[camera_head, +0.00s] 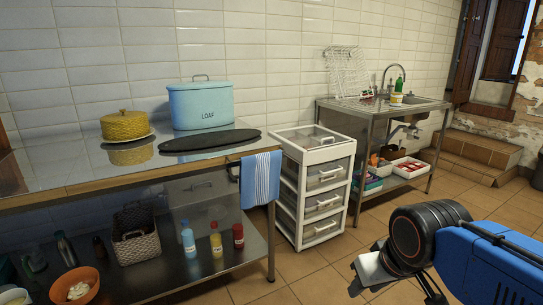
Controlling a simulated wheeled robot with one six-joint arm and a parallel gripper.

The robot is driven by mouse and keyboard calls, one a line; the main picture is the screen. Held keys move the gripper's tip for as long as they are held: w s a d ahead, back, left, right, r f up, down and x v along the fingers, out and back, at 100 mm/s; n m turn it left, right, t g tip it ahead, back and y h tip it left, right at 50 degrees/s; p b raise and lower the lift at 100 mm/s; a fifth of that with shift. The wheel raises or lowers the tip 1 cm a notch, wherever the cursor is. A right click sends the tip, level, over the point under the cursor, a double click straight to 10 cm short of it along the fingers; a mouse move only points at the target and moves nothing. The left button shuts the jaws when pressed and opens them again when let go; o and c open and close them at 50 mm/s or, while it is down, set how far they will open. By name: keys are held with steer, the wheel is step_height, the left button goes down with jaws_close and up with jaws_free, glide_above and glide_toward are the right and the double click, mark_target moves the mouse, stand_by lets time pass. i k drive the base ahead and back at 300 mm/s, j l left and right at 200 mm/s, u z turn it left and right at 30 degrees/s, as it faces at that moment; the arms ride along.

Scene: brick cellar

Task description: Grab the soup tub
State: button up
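A small white tub with a yellowish band (396,99) stands at the front edge of the steel sink unit, below a green bottle. It may be the soup tub; it is too small to read. My gripper (374,272) shows at the lower right, at the end of my blue and black arm. It is far from the tub, in front of the sink unit and over the tiled floor. Its fingers are partly cut off and hidden, so I cannot tell whether they are open or shut.
A steel table (60,170) at left bears a yellow cake dome (125,125), a blue bin (200,104) and a dark board (210,139). A white drawer cart (316,185) stands between table and sink unit (345,108). Tiled floor is free before the sink; steps (480,150) lie right.

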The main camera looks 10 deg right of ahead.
mark_target(396, 97)
steer(key=i+l, duration=0.45)
steer(key=l, duration=0.2)
steer(key=i+l, duration=0.45)
steer(key=l, duration=0.15)
steer(key=i+l, duration=0.45)
steer(key=l, duration=0.2)
